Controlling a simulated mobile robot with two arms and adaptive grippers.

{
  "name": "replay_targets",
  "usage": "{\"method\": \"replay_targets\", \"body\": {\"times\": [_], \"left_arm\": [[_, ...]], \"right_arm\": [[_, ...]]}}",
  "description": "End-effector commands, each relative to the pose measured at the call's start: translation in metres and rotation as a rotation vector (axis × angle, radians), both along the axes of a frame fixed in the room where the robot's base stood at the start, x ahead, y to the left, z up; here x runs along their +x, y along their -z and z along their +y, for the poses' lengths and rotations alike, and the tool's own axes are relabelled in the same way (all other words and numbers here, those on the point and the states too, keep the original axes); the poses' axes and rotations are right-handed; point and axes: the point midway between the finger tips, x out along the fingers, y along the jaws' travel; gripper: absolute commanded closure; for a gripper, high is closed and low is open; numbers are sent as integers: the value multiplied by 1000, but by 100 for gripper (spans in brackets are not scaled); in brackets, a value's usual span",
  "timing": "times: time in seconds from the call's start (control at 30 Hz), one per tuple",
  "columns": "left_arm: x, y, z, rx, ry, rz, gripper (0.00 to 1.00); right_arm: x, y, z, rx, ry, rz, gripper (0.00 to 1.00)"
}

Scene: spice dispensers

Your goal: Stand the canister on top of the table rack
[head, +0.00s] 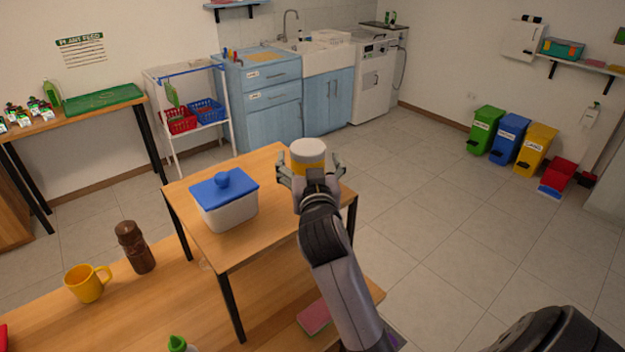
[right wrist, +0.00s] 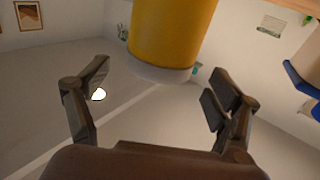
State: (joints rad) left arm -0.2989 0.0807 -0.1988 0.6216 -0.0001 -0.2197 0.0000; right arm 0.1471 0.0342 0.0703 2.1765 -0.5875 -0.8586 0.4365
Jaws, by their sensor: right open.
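The canister (head: 308,157) is a yellow cylinder with a white lid. In the head view it is upright at the right part of the table rack (head: 267,238) top; its base is hidden behind my gripper. My right gripper (head: 310,172) is open, with its fingers spread to either side of the canister. In the right wrist view, the canister (right wrist: 172,32) shows beyond the open fingers (right wrist: 160,95), with a gap on both sides. I cannot tell whether its base touches the rack. My left gripper is not in view.
A white box with a blue lid (head: 224,200) stands on the rack, left of the canister. A brown shaker (head: 134,248) and a yellow mug (head: 87,284) stand on the lower table. A pink sponge (head: 314,318) lies near the rack's front leg.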

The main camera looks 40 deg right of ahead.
Motion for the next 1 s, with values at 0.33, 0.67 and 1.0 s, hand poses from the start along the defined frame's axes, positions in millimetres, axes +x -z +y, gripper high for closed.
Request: {"method": "replay_targets", "body": {"times": [0.33,0.67,1.0], "left_arm": [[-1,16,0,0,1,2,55],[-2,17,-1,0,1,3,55],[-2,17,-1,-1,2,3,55]], "right_arm": [[-51,2,28,0,1,1,15],[-57,0,31,-1,1,0,15],[-57,0,31,-1,1,0,15]]}}
